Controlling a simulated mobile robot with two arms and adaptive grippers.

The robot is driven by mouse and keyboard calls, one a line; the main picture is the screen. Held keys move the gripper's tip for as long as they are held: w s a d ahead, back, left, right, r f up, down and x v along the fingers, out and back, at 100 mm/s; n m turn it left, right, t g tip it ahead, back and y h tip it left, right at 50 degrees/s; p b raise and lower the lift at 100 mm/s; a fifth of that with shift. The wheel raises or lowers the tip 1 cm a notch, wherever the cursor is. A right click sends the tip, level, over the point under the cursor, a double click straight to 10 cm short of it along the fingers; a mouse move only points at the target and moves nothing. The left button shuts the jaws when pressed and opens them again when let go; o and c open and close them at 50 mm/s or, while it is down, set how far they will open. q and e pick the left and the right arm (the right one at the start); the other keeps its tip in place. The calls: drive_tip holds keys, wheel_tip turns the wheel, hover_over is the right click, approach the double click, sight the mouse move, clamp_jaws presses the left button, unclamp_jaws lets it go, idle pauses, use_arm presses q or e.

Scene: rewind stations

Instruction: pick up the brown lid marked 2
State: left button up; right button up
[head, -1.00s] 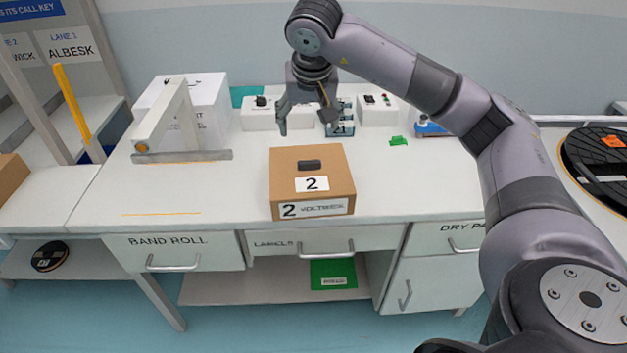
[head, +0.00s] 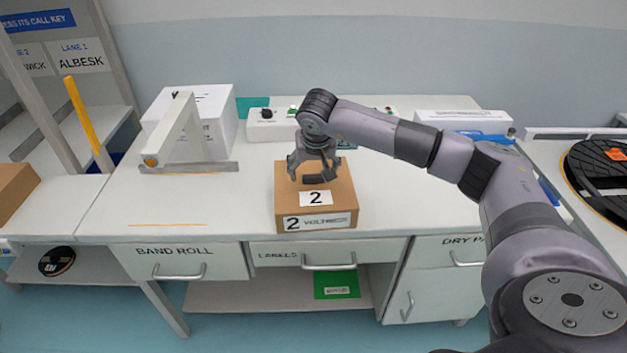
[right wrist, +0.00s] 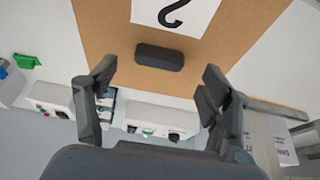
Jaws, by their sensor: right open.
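The brown lid marked 2 (head: 288,205) sits on top of the brown box (head: 334,219) on the white workbench. The lid also shows in the right wrist view (right wrist: 232,40), with a dark handle (right wrist: 160,57) and part of its white label. My right gripper (head: 314,178) is open above the lid, around or just over the handle. In the right wrist view my right gripper's (right wrist: 156,80) two fingers are spread to either side of the handle, with nothing between them. I cannot tell how high the fingertips are above the lid. My left gripper is not in view.
A grey press-like frame (head: 187,150) and a white carton (head: 215,115) stand at the left on the bench. Control boxes (head: 266,125) line the back. A black reel (head: 600,170) lies at the far right. The bench left of the box is clear.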

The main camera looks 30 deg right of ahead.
sight(314, 176)
drive_tip(key=x, duration=0.3)
drive_tip(key=shift+w+d+f, duration=0.1)
drive_tip(key=shift+c, duration=0.2)
drive_tip(key=c, duration=1.2)
